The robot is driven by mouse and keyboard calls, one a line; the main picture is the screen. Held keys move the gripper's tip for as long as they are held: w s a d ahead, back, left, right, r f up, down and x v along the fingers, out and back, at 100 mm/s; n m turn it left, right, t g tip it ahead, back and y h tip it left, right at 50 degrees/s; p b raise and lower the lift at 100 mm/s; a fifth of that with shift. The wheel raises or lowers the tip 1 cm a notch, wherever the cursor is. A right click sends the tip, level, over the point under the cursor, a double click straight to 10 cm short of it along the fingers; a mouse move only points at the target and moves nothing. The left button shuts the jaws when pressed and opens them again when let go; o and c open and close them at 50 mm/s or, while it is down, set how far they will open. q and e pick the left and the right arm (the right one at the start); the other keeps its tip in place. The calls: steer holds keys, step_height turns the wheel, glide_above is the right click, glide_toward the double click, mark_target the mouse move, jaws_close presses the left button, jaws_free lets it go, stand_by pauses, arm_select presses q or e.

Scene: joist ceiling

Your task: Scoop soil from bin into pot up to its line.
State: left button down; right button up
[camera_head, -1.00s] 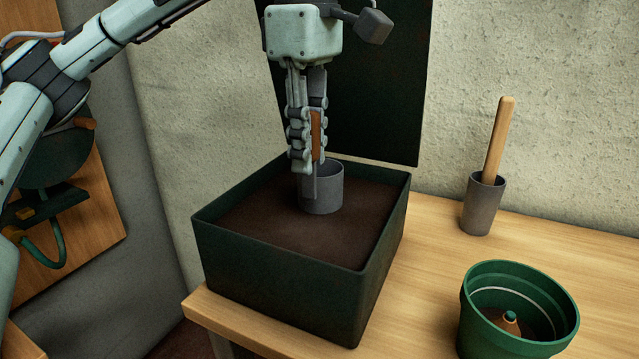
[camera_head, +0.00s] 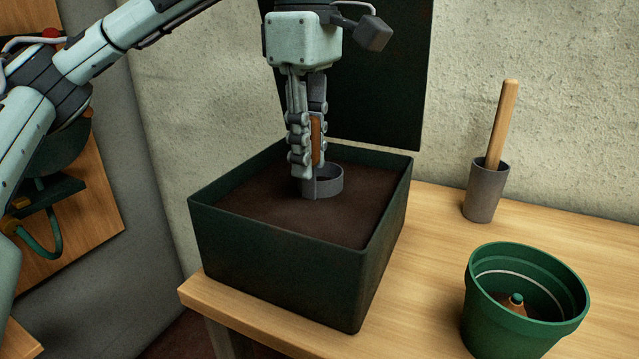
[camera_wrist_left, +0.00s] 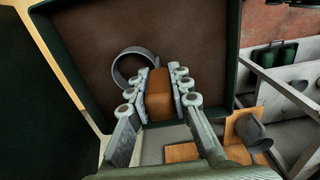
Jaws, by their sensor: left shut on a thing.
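My left gripper (camera_head: 307,172) points down over the dark green bin (camera_head: 275,268), shut on the upright wooden handle of a grey cup-shaped scoop (camera_head: 328,186). The handle (camera_wrist_left: 159,95) sits between the fingers in the left wrist view. The green pot (camera_head: 520,325) stands at the lower right of the head view.
A grey cup (camera_head: 485,192) with a wooden-handled tool (camera_head: 503,120) stands near the wall. A dark panel (camera_head: 375,80) rises behind the bin. The wooden table (camera_head: 425,255) is clear between bin and pot.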

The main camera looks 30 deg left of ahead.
mark_target(308, 116)
arm_select(q)
steer(key=shift+f, duration=0.15)
stand_by(0.3)
steer(key=shift+f+b, duration=0.95)
steer(key=shift+f, duration=0.3)
steer(key=shift+r, duration=0.1)
stand_by(1.1)
step_height(308, 116, up, 3)
steer(key=p, duration=0.3)
step_height(308, 116, up, 3)
steer(key=p, duration=0.2)
steer(key=shift+p, duration=0.35)
steer(key=shift+r, duration=4.15)
